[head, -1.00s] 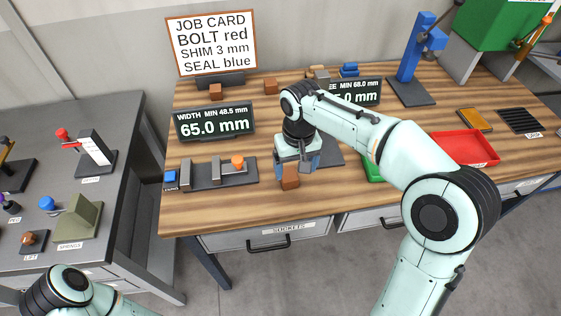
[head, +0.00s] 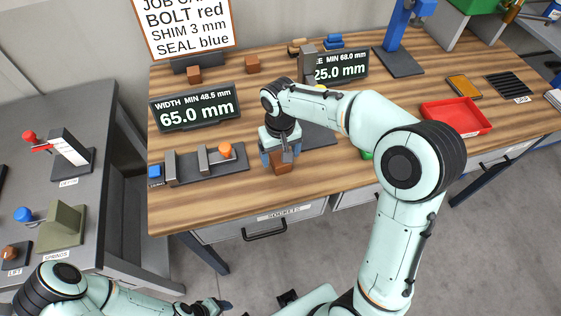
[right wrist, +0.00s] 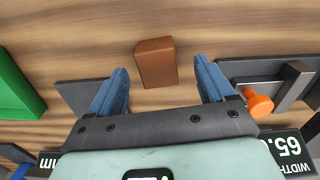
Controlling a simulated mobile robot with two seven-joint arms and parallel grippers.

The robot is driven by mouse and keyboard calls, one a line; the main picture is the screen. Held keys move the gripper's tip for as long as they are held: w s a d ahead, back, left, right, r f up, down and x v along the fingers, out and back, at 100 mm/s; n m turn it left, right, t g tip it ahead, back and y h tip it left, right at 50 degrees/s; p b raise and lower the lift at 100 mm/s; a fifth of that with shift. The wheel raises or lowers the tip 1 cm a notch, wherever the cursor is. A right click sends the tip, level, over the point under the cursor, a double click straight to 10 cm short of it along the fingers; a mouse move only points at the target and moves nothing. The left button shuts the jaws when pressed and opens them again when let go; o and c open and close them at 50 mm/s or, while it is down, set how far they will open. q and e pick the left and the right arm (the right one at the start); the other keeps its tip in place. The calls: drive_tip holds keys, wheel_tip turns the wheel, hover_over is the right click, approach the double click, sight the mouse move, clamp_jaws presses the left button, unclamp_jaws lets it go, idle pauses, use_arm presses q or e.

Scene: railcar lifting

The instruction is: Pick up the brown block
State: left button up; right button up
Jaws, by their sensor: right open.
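A brown block (head: 281,167) stands near the front edge of the wooden bench. It also shows in the right wrist view (right wrist: 156,62), upright-looking and apart from both fingers. My right gripper (head: 277,157) is over the block in the head view and hides part of it. In the right wrist view its blue fingers (right wrist: 163,88) are open, with the block lying just beyond the tips, between their lines, and nothing held. My left gripper (head: 212,306) shows only partly at the bottom edge of the head view, and its jaws are unclear.
A caliper-like fixture with an orange knob (head: 225,151) sits left of the block. A dark plate (head: 318,136) and green bin (right wrist: 15,85) are on its other side. Two small brown blocks (head: 194,75) (head: 252,65) stand at the back. A red tray (head: 456,117) lies right.

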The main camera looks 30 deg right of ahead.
drive_tip(key=f, duration=0.4)
drive_tip(key=shift+d, duration=0.2)
drive_tip(key=c, duration=1.1)
drive_tip(key=shift+w, duration=0.1)
drive_tip(key=shift+r, duration=0.15)
